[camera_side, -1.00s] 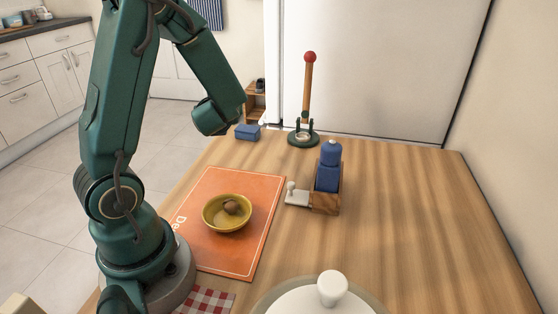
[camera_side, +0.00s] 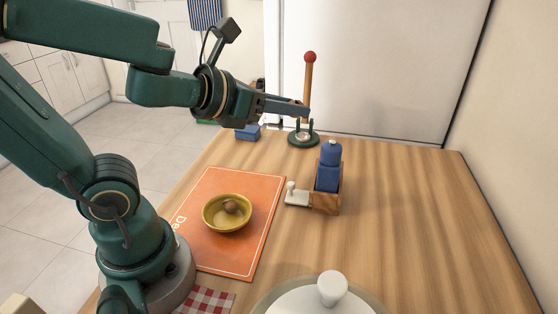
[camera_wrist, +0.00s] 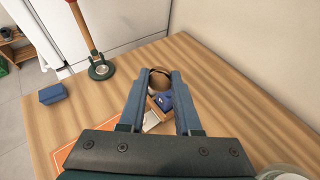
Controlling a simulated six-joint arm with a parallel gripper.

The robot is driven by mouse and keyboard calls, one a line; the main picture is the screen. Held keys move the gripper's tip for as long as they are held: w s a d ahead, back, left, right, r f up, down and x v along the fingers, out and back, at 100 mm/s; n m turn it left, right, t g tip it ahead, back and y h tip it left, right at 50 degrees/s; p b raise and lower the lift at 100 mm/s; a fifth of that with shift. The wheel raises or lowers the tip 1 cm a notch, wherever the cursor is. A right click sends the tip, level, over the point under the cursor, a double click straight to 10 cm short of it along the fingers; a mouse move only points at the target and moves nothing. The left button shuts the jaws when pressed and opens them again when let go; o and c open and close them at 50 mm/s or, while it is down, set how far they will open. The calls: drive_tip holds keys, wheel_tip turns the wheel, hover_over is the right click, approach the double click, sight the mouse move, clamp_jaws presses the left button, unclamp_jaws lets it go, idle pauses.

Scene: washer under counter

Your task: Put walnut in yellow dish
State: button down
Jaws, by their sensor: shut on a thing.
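My gripper (camera_side: 303,108) is raised at the back of the table, well away from the dish, close to the red-topped wooden post in the side view. In the wrist view my gripper (camera_wrist: 160,73) has its fingers shut on a small brownish thing, which I cannot identify clearly. The side view does not show this held thing clearly. The dish is out of sight in the wrist view.
The post (camera_side: 308,85) stands in a green base. A wooden holder with a blue bottle (camera_side: 328,175) stands mid-table, and a small blue box (camera_side: 247,132) at the back left. A white lid (camera_side: 310,299) is at the front. The right of the table is clear.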

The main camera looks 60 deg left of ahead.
drive_tip(key=shift+s+d+f+m+h, duration=0.1)
drive_tip(key=shift+d+f+m+h, duration=0.2)
drive_tip(key=shift+d+m+h, duration=0.3)
drive_tip(key=n+g+y, duration=0.9)
drive_tip(key=n+y, duration=0.4)
drive_tip(key=n, duration=0.1)
hover_over(263, 192)
wheel_tip(263, 192, down, 12)
drive_tip(key=shift+f, duration=4.3)
drive_tip(key=c, duration=0.6)
unclamp_jaws()
drive_tip(key=shift+f, duration=0.1)
